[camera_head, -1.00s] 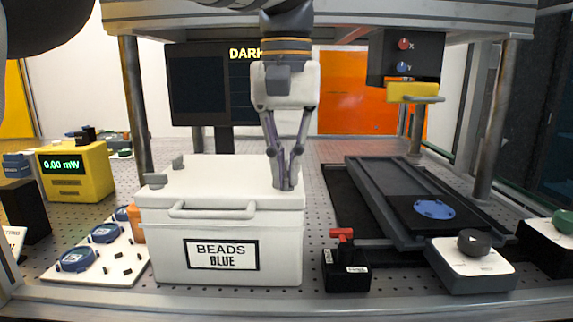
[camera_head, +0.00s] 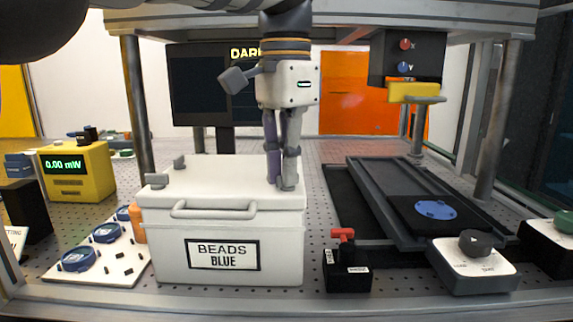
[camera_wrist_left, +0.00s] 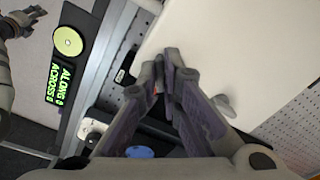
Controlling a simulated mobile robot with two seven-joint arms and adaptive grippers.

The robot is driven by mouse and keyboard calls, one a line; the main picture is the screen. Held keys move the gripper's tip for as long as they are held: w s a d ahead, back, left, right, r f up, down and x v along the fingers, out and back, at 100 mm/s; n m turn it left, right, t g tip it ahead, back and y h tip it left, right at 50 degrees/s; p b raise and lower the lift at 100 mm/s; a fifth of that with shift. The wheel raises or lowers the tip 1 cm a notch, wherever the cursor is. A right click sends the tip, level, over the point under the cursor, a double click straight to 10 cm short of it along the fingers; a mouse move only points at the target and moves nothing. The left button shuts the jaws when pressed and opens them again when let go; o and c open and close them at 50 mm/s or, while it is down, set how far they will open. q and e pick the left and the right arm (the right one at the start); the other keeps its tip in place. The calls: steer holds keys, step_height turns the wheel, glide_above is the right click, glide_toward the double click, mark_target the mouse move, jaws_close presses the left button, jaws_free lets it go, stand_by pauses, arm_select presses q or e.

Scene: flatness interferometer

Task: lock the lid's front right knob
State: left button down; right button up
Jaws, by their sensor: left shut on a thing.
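Grey knobs show at the lid's front left (camera_head: 155,180) and back left (camera_head: 178,161). My left gripper (camera_head: 286,186) points down at the front right corner, shut on the front right knob, which its fingers hide. In the left wrist view, the gripper (camera_wrist_left: 166,75) is at the lid's edge and the grey back right knob (camera_wrist_left: 225,106) shows beside it. A grey gripper-like part, likely my right gripper (camera_wrist_left: 28,18), shows small at the upper left.
A small black box with a red lever (camera_head: 343,234) stands right of the bin. A dark stage with a blue disc (camera_head: 436,209) and a knob box (camera_head: 472,265) lie farther right. A white board with blue caps (camera_head: 108,233) lies left. A metal frame stands overhead.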

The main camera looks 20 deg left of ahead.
arm_select(q)
steer(key=m, duration=0.5)
steer(key=shift+a, duration=0.1)
steer(key=shift+m, duration=0.4)
stand_by(0.3)
steer(key=c, duration=1.8)
jaws_free()
steer(key=shift+o, duration=0.2)
